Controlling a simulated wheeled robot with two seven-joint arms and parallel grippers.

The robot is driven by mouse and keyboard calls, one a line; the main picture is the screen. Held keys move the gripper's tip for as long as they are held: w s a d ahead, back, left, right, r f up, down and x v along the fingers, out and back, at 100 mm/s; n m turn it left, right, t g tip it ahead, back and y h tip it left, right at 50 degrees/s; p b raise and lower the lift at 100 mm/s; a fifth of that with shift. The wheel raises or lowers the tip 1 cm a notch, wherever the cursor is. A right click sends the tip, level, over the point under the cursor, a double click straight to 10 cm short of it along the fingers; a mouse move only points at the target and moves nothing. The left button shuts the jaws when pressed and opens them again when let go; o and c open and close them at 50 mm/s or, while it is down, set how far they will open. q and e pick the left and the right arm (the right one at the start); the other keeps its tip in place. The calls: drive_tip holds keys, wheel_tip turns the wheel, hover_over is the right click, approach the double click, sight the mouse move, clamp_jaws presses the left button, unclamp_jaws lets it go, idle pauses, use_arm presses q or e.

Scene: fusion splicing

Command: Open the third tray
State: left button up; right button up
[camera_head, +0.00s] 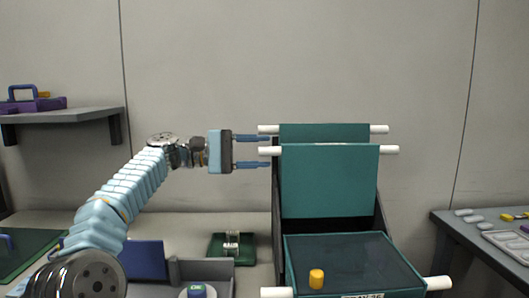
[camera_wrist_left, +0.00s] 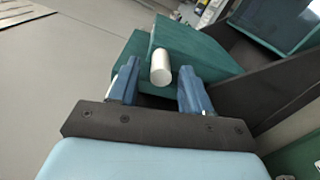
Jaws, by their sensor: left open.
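A dark rack (camera_head: 381,222) holds teal trays. The lowest tray (camera_head: 345,258) lies nearly flat, with a white rod (camera_head: 438,284) along its front edge. Behind it a teal tray (camera_head: 330,185) stands upright with a white rod (camera_head: 390,150) along its top. Another upright tray (camera_head: 325,132) with its own rod (camera_head: 379,129) is behind that. My left gripper (camera_head: 268,151) is open at the left side of the rack, level with the nearer upright tray's rod. In the left wrist view a white rod end (camera_wrist_left: 161,67) shows between the open fingers. My right gripper is not in view.
A yellow cylinder (camera_head: 316,278) sits on the flat tray. A grey bin (camera_head: 245,278) and a small green device (camera_head: 231,244) are on the bench to the left. A shelf (camera_head: 60,116) is at far left, and a side table (camera_head: 455,228) is at right.

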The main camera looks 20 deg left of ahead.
use_arm(q)
drive_tip(key=v, duration=1)
drive_tip(key=shift+s+a, duration=0.1)
